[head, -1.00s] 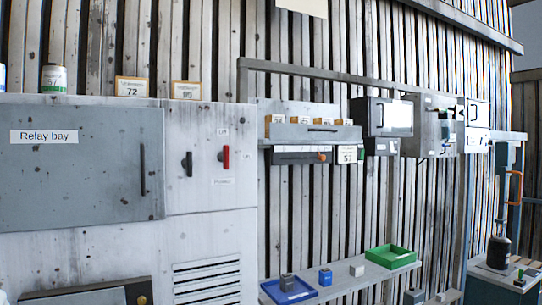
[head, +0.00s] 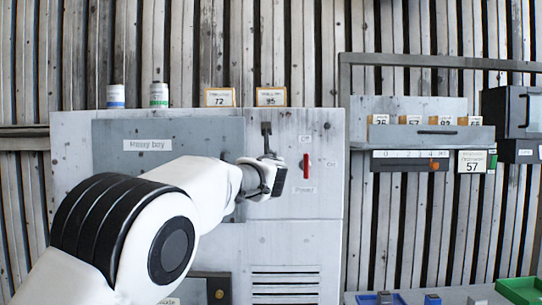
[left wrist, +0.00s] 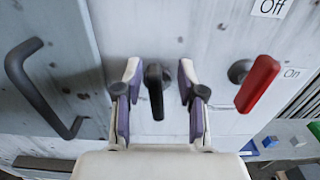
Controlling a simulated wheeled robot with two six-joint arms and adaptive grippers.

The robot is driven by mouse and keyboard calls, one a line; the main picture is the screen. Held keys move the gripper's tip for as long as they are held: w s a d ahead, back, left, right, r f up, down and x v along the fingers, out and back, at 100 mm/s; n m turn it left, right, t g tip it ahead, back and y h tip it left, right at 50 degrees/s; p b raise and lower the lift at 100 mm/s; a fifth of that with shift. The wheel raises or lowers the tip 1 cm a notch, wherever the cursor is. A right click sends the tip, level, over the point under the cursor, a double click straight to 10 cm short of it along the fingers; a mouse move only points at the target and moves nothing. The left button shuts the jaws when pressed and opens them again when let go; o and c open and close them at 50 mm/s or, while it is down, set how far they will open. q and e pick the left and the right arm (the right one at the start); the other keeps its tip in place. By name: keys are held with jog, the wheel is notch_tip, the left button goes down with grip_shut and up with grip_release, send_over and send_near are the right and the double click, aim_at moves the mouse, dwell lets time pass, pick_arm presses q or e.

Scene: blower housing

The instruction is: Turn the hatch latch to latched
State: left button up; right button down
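The hatch latch (left wrist: 153,76) is a black turn handle on a grey panel in the left wrist view, its lever pointing down in that picture. In the head view its upper part (head: 266,129) shows just above my left gripper (head: 270,172), which hides the rest. In the left wrist view my left gripper (left wrist: 160,88) is open, with one finger on each side of the latch and a visible gap to both. The grey "Relay bay" hatch door (head: 165,128) looks closed, left of the latch. My right gripper is not in view.
A red switch handle (head: 306,167) with On and Off labels sits close to the right of the latch; it also shows in the left wrist view (left wrist: 257,84). A dark door handle (left wrist: 38,90) stands out left of the gripper. Jars and numbered cards top the cabinet.

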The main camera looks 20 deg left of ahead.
pick_arm(q)
jog(key=shift+w+d, duration=0.15)
jog(key=shift+w, duration=0.05)
jog(key=shift+s+a, duration=0.2)
jog(key=shift+a, duration=0.25)
jog(key=c, duration=0.5)
jog(key=shift+d, duration=0.1)
grip_shut()
jog(key=shift+s+d, duration=0.1)
jog(key=shift+d, duration=0.05)
